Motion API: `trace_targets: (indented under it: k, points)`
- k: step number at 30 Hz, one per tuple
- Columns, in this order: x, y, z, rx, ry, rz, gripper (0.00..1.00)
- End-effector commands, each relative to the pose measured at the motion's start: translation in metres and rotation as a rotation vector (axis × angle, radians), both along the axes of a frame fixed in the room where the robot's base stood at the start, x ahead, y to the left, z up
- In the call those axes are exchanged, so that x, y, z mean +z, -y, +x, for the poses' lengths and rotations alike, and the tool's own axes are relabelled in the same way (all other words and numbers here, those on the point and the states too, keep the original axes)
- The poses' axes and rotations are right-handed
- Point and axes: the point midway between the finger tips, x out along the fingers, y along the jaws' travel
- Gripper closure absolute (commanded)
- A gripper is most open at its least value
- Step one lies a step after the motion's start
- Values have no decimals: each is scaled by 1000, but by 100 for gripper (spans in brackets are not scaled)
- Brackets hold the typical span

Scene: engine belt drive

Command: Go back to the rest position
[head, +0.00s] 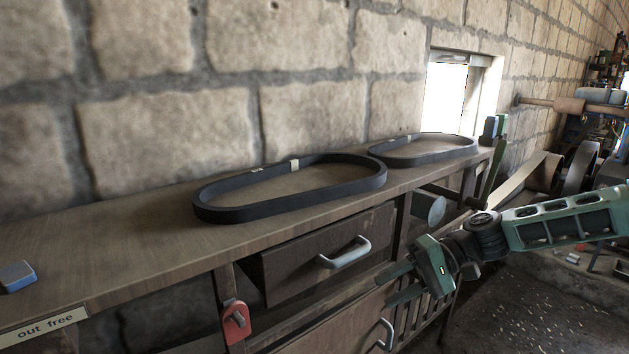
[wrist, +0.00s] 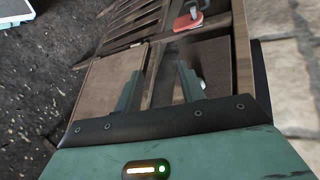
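My gripper (head: 393,284) is in front of the workbench, below its top and near the drawer fronts. Its two fingers are apart with nothing between them. In the wrist view the gripper (wrist: 160,88) also shows open, with the wooden drawer fronts behind the fingers. My green arm reaches in from the right side of the head view. Two dark belts, a nearer one (head: 290,201) and a farther one (head: 424,157), lie as long loops on the workbench top (head: 110,240), apart from my gripper.
A drawer (head: 318,268) with a grey handle (head: 345,253) sticks out from under the top. A red tag-like piece (head: 235,322) hangs at the front. A blue block (head: 17,277) lies at the left. A vise-like green tool (head: 495,150) stands at the far end. Open floor (head: 500,315) lies lower right.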

Motion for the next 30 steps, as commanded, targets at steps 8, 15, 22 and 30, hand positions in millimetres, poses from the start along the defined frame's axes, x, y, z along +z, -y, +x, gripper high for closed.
trace_targets:
  k: [8, 15, 22, 30]
  points:
    - [-18, -51, -103, 334, 47, -396, 60]
    - [-5, -51, -168, 507, 169, -682, 60]
    - [27, -39, -214, 582, 348, -878, 60]
    - [64, -25, -253, 589, 537, -963, 60]
